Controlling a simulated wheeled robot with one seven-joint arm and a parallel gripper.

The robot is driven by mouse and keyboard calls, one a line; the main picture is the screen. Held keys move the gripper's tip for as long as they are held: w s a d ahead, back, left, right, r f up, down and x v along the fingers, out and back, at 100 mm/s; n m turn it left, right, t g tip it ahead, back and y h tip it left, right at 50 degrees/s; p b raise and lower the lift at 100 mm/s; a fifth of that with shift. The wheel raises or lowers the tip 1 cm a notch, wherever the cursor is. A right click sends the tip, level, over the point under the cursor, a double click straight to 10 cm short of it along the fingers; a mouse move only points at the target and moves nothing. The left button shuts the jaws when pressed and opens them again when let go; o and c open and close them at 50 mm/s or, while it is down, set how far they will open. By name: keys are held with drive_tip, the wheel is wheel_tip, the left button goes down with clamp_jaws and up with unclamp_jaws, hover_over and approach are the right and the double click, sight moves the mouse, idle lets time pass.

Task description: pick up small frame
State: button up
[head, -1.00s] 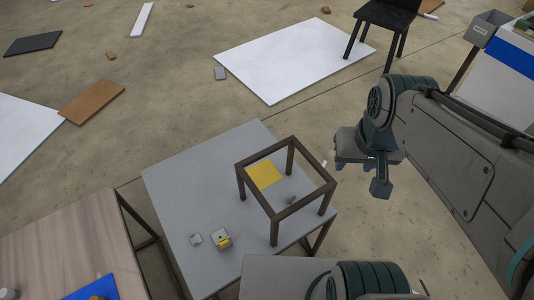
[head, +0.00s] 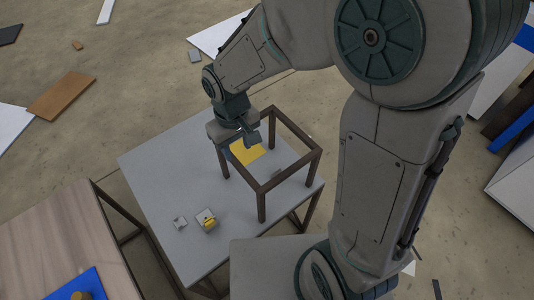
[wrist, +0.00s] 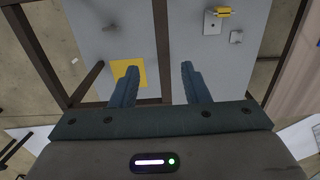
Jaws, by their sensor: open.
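The small frame (head: 292,172) is a dark brown open box of thin bars, standing upright on a grey table (head: 160,170) in the head view. My gripper (head: 248,140) is at its far left top bar. In the wrist view my gripper (wrist: 161,68) has its two fingers spread, with a brown bar of the frame (wrist: 161,35) running between them in the picture. I cannot tell whether the fingers reach down around the bar or touch it. Nothing is held. My wrist hides part of that bar in the head view.
A yellow square (head: 247,151) lies on the table inside the frame's footprint. A small block with a yellow part (head: 207,220) and a small grey piece (head: 180,223) lie nearer the front left. A wooden table (head: 50,245) stands at the left.

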sight(237, 163)
wheel_tip(237, 163, down, 6)
drive_tip(key=shift+r+b, duration=0.1)
drive_tip(key=shift+b, duration=0.2)
drive_tip(key=f, duration=0.4)
drive_tip(key=shift+a+f, duration=0.15)
drive_tip(key=shift+a, duration=0.2)
drive_tip(key=shift+f, duration=0.6)
drive_tip(key=shift+c, duration=0.3)
clamp_jaws()
drive_tip(key=shift+w+r, duration=0.1)
drive_tip(key=shift+w, duration=0.05)
